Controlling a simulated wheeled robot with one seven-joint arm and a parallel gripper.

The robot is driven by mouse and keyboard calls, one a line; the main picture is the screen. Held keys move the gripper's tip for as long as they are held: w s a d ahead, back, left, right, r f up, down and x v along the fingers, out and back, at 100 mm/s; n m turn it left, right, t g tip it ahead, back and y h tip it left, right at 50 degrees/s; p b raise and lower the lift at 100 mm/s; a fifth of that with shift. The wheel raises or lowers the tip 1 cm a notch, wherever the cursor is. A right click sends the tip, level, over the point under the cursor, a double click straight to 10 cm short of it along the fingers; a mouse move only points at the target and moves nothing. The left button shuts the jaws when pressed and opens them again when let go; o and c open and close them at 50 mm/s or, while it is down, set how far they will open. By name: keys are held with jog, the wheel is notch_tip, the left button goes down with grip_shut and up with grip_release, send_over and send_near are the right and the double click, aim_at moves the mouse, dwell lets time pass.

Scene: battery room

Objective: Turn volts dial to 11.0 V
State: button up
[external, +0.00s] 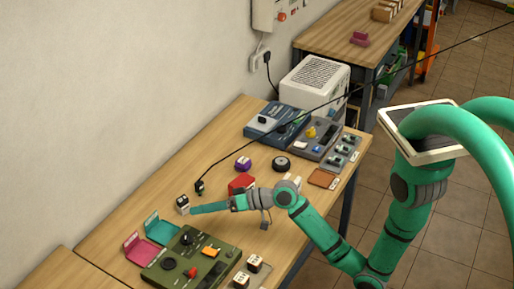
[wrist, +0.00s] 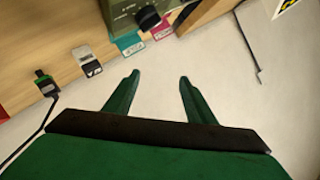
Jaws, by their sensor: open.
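The dial's lettering is too small to read, so I cannot tell which knob is the volts dial. In the wrist view, part of the panel (wrist: 124,10) and one black knob (wrist: 148,17) show at the top edge. My gripper (wrist: 160,78) is open and empty. In the external view it is above the bench, behind the panel and apart from it.
Magenta (external: 139,248) and teal (external: 162,230) holders stand beside the panel. A small black-and-white device (external: 182,204) and a cabled black one (external: 199,187) are near my gripper. A red box (external: 241,184) stands behind my arm. Blue and grey instruments (external: 272,122) are farther back.

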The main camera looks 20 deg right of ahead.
aim_at(185, 235)
jog(key=s+a+r+n+g+h, duration=0.2)
jog(key=s+a+n+g+h, duration=0.3)
jog(key=a+n+h, duration=0.15)
jog(key=w+f+h, duration=0.1)
jog(key=f, duration=0.2)
jog(key=w+f+n+t+h, duration=0.1)
jog(key=f, duration=0.2)
jog(key=w+f+n+t+h, duration=0.1)
jog(key=f, duration=0.2)
jog(key=shift+w+d+h, duration=0.15)
jog(key=shift+w+h, duration=0.1)
jog(key=shift+h, duration=0.1)
dwell(0.3)
jog(key=c, duration=1)
